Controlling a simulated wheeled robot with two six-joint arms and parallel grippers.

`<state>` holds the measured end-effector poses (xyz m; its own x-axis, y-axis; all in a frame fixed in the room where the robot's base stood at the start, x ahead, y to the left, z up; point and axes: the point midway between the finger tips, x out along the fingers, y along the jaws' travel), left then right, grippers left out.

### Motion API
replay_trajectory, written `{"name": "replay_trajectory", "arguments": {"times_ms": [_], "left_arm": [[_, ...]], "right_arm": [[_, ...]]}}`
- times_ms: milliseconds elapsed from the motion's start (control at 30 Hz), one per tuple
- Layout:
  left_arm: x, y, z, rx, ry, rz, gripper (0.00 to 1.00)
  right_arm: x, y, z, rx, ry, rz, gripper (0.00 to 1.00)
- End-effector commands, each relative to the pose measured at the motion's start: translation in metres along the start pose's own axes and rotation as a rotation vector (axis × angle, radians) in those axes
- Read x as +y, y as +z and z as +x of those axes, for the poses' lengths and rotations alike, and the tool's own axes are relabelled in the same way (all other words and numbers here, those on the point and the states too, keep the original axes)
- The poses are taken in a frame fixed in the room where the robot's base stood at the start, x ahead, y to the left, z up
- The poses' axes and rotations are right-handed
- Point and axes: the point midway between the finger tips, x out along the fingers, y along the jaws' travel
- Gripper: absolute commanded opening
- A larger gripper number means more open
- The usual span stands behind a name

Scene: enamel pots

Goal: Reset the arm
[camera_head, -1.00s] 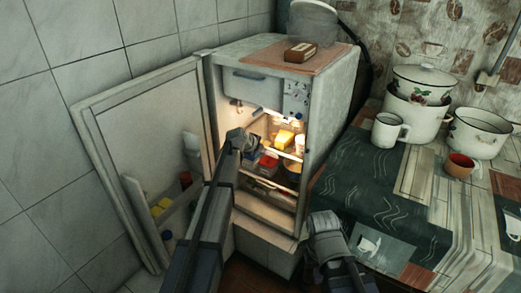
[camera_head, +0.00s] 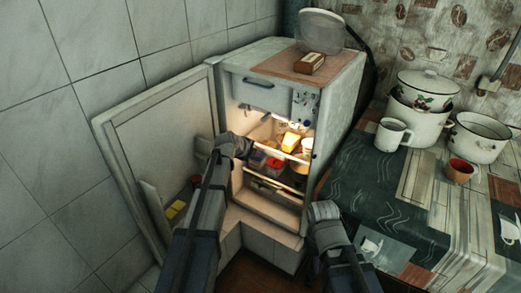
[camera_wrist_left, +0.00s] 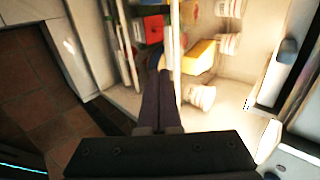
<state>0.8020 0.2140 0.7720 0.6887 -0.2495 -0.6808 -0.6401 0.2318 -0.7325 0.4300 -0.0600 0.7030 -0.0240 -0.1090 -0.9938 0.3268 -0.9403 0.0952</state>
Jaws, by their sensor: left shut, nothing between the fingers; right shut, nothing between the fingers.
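My left gripper (camera_head: 238,145) is at the front of the open fridge (camera_head: 330,110), before its lit shelves. In the left wrist view its dark fingers (camera_wrist_left: 160,80) are together with nothing between them, close to the shelf edges. My right gripper (camera_head: 325,212) is in front of the fridge's lower right corner, beside the counter. It is shut, and I see nothing held in it; its fingertips are hard to make out.
The fridge door (camera_head: 165,140) stands open to the left of my left arm. A yellow block (camera_head: 291,142) and other food fill the shelves. On the counter (camera_head: 375,195) at the right stand a white mug (camera_head: 392,135), enamel pots (camera_head: 418,122) and a red-brown cup (camera_head: 459,171).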

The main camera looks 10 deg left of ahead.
Motion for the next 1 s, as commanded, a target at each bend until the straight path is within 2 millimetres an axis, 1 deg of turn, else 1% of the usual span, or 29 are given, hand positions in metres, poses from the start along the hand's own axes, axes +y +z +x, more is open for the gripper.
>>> {"name": "replay_trajectory", "arguments": {"times_ms": [33, 267, 367, 467, 500, 567, 600, 667, 700, 767, 800, 867, 900, 1000], "left_arm": [[-0.001, 0.000, -0.005, 0.000, 0.000, 0.000, 0.00], [0.001, 0.000, -0.004, 0.001, 0.000, 0.000, 0.00], [0.005, -0.011, -0.005, 0.010, 0.017, -0.026, 0.00], [0.020, -0.041, -0.009, 0.035, 0.072, -0.116, 0.00], [0.029, -0.059, -0.012, 0.046, 0.108, -0.172, 0.00], [0.045, -0.087, -0.017, 0.054, 0.172, -0.268, 0.00], [0.057, -0.105, -0.022, 0.053, 0.219, -0.337, 0.00], [0.075, -0.130, -0.030, 0.039, 0.289, -0.441, 0.00], [0.087, -0.146, -0.036, 0.022, 0.335, -0.510, 0.00], [0.105, -0.168, -0.046, -0.013, 0.402, -0.612, 0.00], [0.118, -0.181, -0.054, -0.044, 0.443, -0.680, 0.00], [0.137, -0.199, -0.067, -0.101, 0.502, -0.780, 0.00], [0.149, -0.210, -0.076, -0.145, 0.537, -0.845, 0.00], [0.178, -0.233, -0.098, -0.270, 0.602, -0.999, 0.00]], "right_arm": [[0.000, 0.000, -0.004, 0.000, 0.000, 0.000, 0.00], [0.000, 0.000, -0.003, 0.000, 0.000, 0.000, 0.00], [0.000, 0.000, -0.003, 0.000, 0.000, 0.000, 0.00], [0.000, 0.000, -0.003, 0.000, 0.000, 0.000, 0.00], [0.000, 0.000, -0.003, 0.000, 0.000, 0.000, 0.00], [0.000, 0.000, -0.003, 0.000, 0.000, 0.000, 0.00], [0.000, 0.000, -0.003, 0.000, 0.000, 0.000, 0.00], [0.000, 0.000, -0.003, 0.000, 0.000, 0.000, 0.00], [0.000, 0.000, -0.003, 0.000, 0.000, 0.000, 0.00], [0.000, 0.000, -0.003, 0.000, 0.000, 0.000, 0.00], [0.000, 0.000, -0.003, 0.000, 0.000, 0.000, 0.00], [0.000, 0.000, -0.003, 0.000, 0.000, 0.000, 0.00], [0.000, 0.000, -0.003, 0.000, 0.000, 0.000, 0.00], [0.000, 0.000, -0.003, 0.000, 0.000, 0.000, 0.00]]}}
